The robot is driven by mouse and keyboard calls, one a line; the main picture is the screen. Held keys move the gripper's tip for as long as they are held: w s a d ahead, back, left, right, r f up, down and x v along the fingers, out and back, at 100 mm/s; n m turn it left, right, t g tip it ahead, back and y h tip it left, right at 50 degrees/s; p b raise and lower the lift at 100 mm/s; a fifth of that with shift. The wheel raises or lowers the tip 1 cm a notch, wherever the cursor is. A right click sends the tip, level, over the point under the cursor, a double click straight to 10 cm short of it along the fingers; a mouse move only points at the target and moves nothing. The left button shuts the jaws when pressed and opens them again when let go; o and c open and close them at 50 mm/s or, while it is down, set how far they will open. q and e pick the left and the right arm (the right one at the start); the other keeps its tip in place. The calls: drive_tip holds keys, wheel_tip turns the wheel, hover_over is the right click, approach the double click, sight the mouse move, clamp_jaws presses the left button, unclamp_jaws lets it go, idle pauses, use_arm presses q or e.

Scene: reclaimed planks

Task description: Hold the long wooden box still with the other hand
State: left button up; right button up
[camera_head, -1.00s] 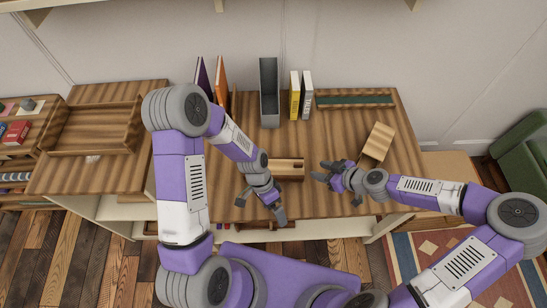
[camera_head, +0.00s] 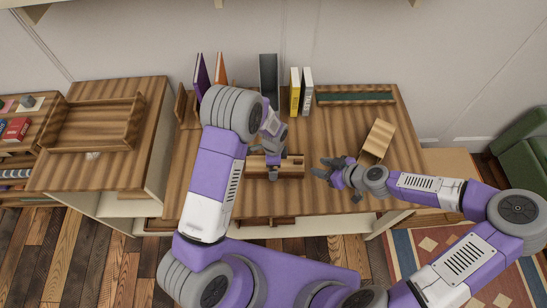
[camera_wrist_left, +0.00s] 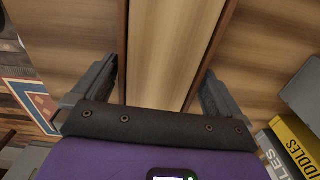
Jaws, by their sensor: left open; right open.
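The long wooden box (camera_head: 291,166) lies on the desk in the middle of the head view, partly covered by my left gripper. My left gripper (camera_head: 265,165) is over the box's left part, pointing down and open. In the left wrist view, its two fingers (camera_wrist_left: 164,92) stand apart on either side of the box (camera_wrist_left: 172,45); I cannot tell whether they touch it. My right gripper (camera_head: 328,172) is open and empty, just right of the box and apart from it.
A tilted wooden box (camera_head: 378,140) stands beyond my right wrist. A yellow book (camera_head: 294,92), a grey holder (camera_head: 269,75) and a purple book (camera_head: 201,78) stand at the back. A long tray with a green inside (camera_head: 355,98) lies at the back right. A wooden tray (camera_head: 95,127) is at left.

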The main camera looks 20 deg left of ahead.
use_arm(q)
drive_tip(key=shift+f, duration=0.7)
drive_tip(key=c, duration=0.9)
